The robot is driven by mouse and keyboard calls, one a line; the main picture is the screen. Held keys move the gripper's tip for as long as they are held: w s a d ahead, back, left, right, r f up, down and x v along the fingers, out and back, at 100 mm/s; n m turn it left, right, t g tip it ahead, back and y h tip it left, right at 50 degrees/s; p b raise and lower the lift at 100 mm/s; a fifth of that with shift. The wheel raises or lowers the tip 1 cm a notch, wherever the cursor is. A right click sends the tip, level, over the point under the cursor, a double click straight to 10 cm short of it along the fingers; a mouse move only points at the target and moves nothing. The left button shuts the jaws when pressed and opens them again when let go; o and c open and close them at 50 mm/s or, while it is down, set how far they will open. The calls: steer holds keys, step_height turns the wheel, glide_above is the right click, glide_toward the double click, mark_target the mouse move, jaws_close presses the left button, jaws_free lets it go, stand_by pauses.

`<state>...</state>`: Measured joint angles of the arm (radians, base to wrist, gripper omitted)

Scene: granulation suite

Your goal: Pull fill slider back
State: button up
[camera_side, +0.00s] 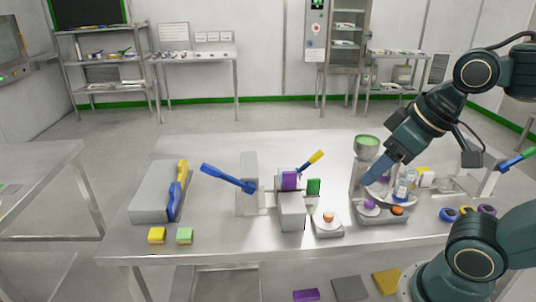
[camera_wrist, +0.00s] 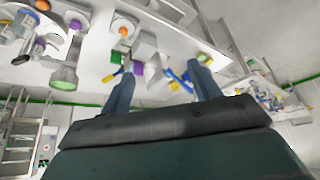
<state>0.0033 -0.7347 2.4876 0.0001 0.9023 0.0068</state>
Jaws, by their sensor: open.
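I cannot tell for certain which part is the fill slider. In the side view, a grey machine (camera_side: 292,211) at mid-table carries a purple block (camera_side: 289,180), a green block (camera_side: 313,186) and a yellow-tipped lever (camera_side: 313,161). A grey unit (camera_side: 249,170) with a blue lever (camera_side: 228,178) stands left of it. My gripper (camera_side: 367,182) is right of these, beside a funnel with a green top (camera_side: 367,142), and partly hides that station. In the wrist view, my gripper (camera_wrist: 163,82) is open, its fingers apart, with the purple block (camera_wrist: 138,68) visible beyond and nothing held.
A grey box (camera_side: 150,192) with yellow and blue handles stands at the table's left, near yellow (camera_side: 157,235) and green (camera_side: 184,235) blocks. A pedestal with an orange knob (camera_side: 328,217) sits front centre.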

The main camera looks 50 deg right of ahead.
steer(key=w+d+r+m+g, duration=0.1)
steer(key=w+d+r+m, duration=0.1)
steer(key=w, duration=0.5)
steer(key=m+g, duration=0.5)
steer(key=m, duration=0.2)
glide_above(290, 172)
step_height(290, 172, down, 12)
steer(key=shift+d+r, duration=0.1)
steer(key=shift+r, duration=0.1)
steer(key=shift+f, duration=0.1)
steer(key=shift+f, duration=6.8)
steer(key=shift+c, duration=0.4)
